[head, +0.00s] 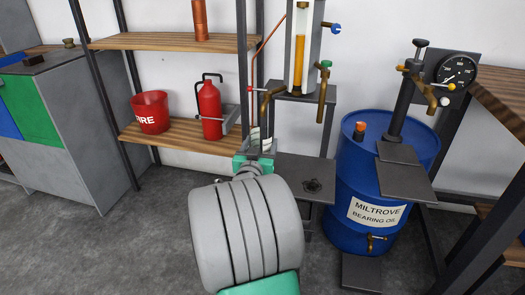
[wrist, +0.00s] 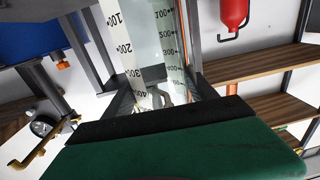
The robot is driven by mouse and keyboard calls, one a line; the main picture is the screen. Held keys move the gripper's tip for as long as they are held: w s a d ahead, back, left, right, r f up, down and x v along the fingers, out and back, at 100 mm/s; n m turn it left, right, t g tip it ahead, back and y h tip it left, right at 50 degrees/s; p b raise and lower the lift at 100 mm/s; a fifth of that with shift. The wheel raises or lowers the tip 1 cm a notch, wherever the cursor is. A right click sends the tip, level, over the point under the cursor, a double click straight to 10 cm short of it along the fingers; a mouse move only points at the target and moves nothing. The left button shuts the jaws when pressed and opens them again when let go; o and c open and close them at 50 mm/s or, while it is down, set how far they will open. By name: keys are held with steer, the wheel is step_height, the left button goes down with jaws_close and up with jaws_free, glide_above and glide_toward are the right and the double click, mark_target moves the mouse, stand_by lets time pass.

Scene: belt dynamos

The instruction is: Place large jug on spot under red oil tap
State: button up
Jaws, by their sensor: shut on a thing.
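My gripper (head: 257,152) is shut on the large jug (head: 254,137), a clear vessel with a scale. In the head view only a small part of the jug shows beyond my wrist. In the wrist view the jug (wrist: 152,48) shows black graduation marks, upside down in part, above the dark jaw edge. A red-orange tap knob (head: 402,68) sits on the black stand beside the gauge, with a brass spout near it. A dark plate (head: 404,172) lies below that stand. The jug is left of it, near another dark plate (head: 303,168) with a round fitting.
A blue oil drum (head: 352,180) stands at right with a brass tap and a low plate (head: 361,274). A sight-glass column (head: 301,50) has blue and green taps. Shelves hold a red bucket (head: 150,112) and extinguisher (head: 209,108). Floor at left front is clear.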

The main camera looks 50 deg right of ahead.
steer(key=shift+w+d+f+b, duration=0.4)
steer(key=shift+d+f+b, duration=0.15)
steer(key=shift+d+f, duration=0.25)
steer(key=shift+w+d+f+b, duration=0.35)
steer(key=shift+d+f+b, duration=0.25)
steer(key=shift+f, duration=0.25)
steer(key=shift+f, duration=0.25)
steer(key=o, duration=1.7)
